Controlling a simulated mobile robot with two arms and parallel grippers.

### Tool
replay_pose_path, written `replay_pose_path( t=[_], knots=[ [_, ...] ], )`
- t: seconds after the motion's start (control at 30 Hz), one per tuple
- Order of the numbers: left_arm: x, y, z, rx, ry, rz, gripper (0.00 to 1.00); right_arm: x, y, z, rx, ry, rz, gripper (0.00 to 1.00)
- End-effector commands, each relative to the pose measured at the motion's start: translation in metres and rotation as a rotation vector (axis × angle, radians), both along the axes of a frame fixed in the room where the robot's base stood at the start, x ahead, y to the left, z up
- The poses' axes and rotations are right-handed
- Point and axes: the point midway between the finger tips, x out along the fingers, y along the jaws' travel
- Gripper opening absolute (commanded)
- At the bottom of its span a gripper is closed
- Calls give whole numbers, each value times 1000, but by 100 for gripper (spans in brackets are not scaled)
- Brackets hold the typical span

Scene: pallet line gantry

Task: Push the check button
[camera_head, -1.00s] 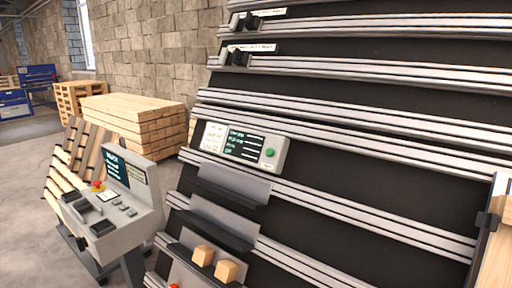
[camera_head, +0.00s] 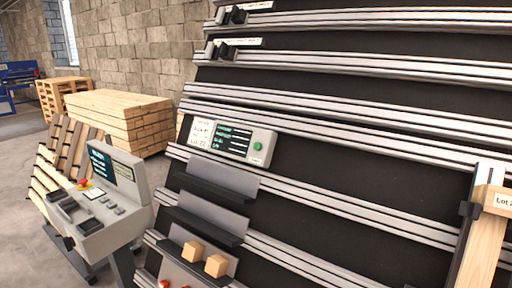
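A grey control box (camera_head: 228,138) is mounted on the rails of the black tilted panel, left of the picture's middle. It has a white label, a dark screen with green text, and a round green button (camera_head: 258,146) at its right end. Small lettering sits under the button, too small to read. I cannot tell from the picture alone whether this is the check button. Neither of my grippers is in view, and nothing touches the box.
A grey console (camera_head: 113,202) with a screen and a red button (camera_head: 85,184) stands at lower left. Grey trays (camera_head: 210,218) and wooden blocks (camera_head: 192,251) sit below the box. A wooden post labelled "Lot" (camera_head: 483,240) stands at right. Stacked planks (camera_head: 118,115) lie behind.

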Motion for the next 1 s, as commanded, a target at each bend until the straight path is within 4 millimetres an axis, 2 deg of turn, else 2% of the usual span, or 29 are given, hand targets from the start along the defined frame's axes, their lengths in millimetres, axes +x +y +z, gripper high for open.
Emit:
replay_pose_path(
  t=[0.17, 0.5, 1.0],
  knots=[
    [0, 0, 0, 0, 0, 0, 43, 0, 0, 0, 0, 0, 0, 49],
    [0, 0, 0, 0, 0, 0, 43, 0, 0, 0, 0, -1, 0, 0],
    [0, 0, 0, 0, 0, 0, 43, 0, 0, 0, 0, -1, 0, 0]
  ],
)
